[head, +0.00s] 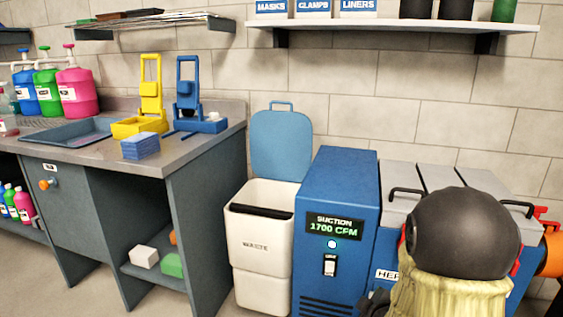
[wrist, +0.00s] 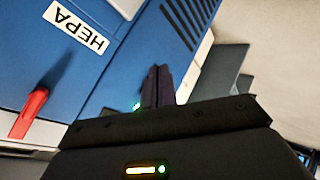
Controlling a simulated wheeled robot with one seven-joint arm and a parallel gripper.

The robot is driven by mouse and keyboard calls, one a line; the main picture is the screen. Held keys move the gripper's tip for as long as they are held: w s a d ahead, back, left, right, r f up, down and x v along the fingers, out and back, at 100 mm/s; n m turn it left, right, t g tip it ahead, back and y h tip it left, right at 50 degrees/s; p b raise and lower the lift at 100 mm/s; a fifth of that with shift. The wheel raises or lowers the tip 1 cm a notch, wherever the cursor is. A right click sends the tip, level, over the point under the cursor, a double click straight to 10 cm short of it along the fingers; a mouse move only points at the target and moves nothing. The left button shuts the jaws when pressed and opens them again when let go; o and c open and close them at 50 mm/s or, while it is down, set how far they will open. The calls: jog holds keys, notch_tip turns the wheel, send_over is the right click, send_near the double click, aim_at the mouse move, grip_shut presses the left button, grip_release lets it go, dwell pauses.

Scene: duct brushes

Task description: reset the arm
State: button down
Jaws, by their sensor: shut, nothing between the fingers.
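My gripper (wrist: 157,87) shows in the wrist view, its two dark fingers together with nothing between them. The fingers point towards the blue HEPA machine (wrist: 110,50). I cannot tell whether they touch it. In the head view a large dark rounded shape above a pale yellow sleeve stands at the lower right and covers part of the machine. It looks like part of my arm. The fingers are not clear in the head view.
The counter (head: 150,160) holds yellow (head: 150,100) and blue (head: 187,90) stands. A red latch (wrist: 30,110) sticks out near my gripper.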

jog(key=s+a+r+m+g+p, duration=0.3)
jog(key=s+r+m+g, duration=0.15)
jog(key=s, duration=0.35)
jog(key=s+a+r+m+g+p, duration=0.3)
jog(key=s+r+m, duration=0.25)
jog(key=s, duration=0.25)
jog(key=w+p+v, duration=0.2)
jog(key=p+v, duration=0.9)
jog(key=p, duration=0.1)
jog(key=w+a+r+p+v, duration=0.1)
jog(key=w+p+v, duration=0.2)
jog(key=p+v, duration=0.9)
jog(key=w+p+v, duration=0.2)
jog(key=p+v, duration=0.9)
jog(key=p, duration=0.1)
jog(key=shift+a+r+m+h, duration=0.2)
jog(key=shift+r+m+h, duration=0.1)
jog(key=shift+r, duration=0.5)
jog(key=shift+w, duration=0.15)
